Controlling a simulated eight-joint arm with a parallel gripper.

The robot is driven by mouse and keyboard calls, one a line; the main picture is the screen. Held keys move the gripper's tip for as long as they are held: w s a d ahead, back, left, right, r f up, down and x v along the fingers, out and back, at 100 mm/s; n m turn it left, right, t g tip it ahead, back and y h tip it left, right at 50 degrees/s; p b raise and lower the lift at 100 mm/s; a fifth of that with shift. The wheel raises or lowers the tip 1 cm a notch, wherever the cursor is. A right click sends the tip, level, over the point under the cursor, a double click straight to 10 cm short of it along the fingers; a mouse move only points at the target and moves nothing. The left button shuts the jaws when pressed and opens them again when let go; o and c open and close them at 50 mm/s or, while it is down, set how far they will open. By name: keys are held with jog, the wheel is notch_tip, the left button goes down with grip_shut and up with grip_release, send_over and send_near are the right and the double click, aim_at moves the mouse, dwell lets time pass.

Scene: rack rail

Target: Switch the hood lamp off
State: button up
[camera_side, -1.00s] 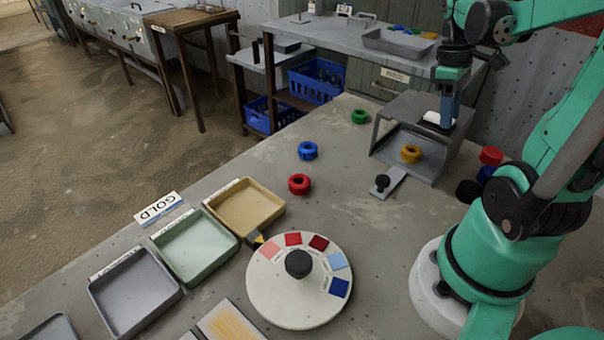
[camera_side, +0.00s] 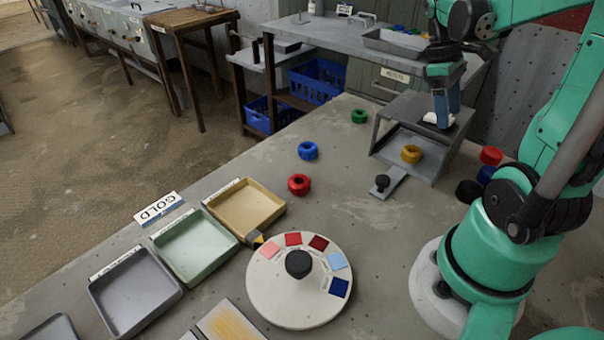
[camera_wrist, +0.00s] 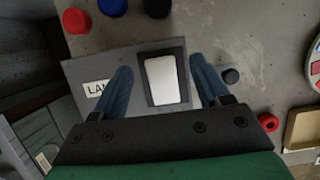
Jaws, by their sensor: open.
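The hood (camera_side: 388,128) is a grey open-fronted box on the bench. On its top is a white rocker switch (camera_side: 432,118) in a dark frame. In the wrist view the white switch (camera_wrist: 161,80) shows whole, beside a partly covered label (camera_wrist: 97,88) reading "LA". My gripper (camera_side: 442,117) is at the hood's top, over the switch. In the wrist view my gripper (camera_wrist: 160,66) is open, one finger on each side of the switch, with nothing between them but the switch below. I cannot tell whether the fingers touch the hood, or whether the lamp is lit.
Green (camera_side: 359,116), blue (camera_side: 308,150) and red (camera_side: 299,184) rings lie to the left. A round dial (camera_side: 270,300) and trays (camera_side: 150,305) are nearer the camera.

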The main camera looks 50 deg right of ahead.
aim_at(434, 116)
jog(key=shift+v, duration=2.65)
jog(key=w+a+f+t, duration=0.2)
jog(key=w+a+t, duration=0.2)
jog(key=a, duration=0.6)
jog(key=w+a+f+t, duration=0.2)
jog(key=w+a+t, duration=0.3)
jog(key=a, duration=0.6)
jog(key=shift+t, duration=1.2)
jog(key=shift+d+f, duration=0.1)
jog(key=shift+d, duration=0.05)
